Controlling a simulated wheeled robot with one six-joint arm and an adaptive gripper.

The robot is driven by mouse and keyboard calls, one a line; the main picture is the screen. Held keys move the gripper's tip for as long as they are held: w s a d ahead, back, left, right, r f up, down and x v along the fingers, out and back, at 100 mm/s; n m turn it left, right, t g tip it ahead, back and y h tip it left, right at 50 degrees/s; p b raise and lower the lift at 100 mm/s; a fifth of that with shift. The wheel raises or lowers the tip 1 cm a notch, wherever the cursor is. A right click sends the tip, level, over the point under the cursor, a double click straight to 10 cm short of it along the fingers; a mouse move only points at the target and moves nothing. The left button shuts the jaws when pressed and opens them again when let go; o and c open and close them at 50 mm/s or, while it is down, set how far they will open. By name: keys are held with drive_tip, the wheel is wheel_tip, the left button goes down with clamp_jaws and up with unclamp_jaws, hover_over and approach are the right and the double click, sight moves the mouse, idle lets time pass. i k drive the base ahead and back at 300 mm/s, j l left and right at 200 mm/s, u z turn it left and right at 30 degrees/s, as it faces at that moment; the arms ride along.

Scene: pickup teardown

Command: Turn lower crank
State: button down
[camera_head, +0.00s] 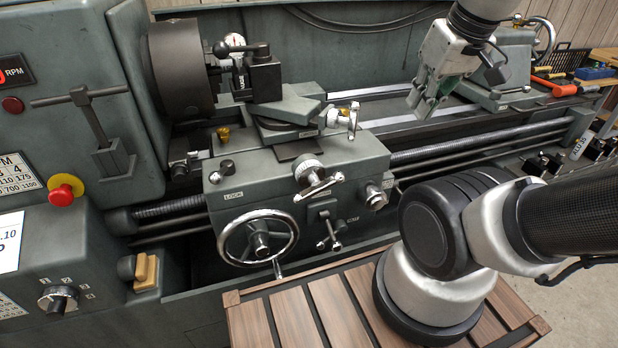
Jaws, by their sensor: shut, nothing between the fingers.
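A grey lathe carriage fills the middle of the view. A lower crank (318,184), a silver bar handle on a round dial, sticks out of the carriage front. A smaller upper crank (351,121) sits above and right of it on the compound slide. A chrome handwheel (257,238) is at the lower left of the carriage, and a small lever (329,232) stands to its right. My gripper (424,108) is shut and empty, pointing down. In the picture it is above and right of both cranks, apart from them.
The chuck (181,67) and tool post (258,76) are at the upper left. The tailstock (503,70) stands behind my gripper at right. A red emergency button (64,190) is on the headstock. A slatted wooden platform (289,318) lies in front. Tools rest on a bench at far right.

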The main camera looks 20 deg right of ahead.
sight(310, 175)
drive_tip(key=j+z, duration=0.2)
drive_tip(key=j, duration=0.35)
drive_tip(key=k+j+z, duration=0.15)
drive_tip(key=j, duration=0.4)
drive_tip(key=j+z, duration=0.2)
drive_tip(key=j, duration=0.35)
drive_tip(key=k+j+z, duration=0.2)
drive_tip(key=z, duration=0.15)
drive_tip(key=k+j+z, duration=0.15)
drive_tip(key=z, duration=0.15)
drive_tip(key=k, duration=0.1)
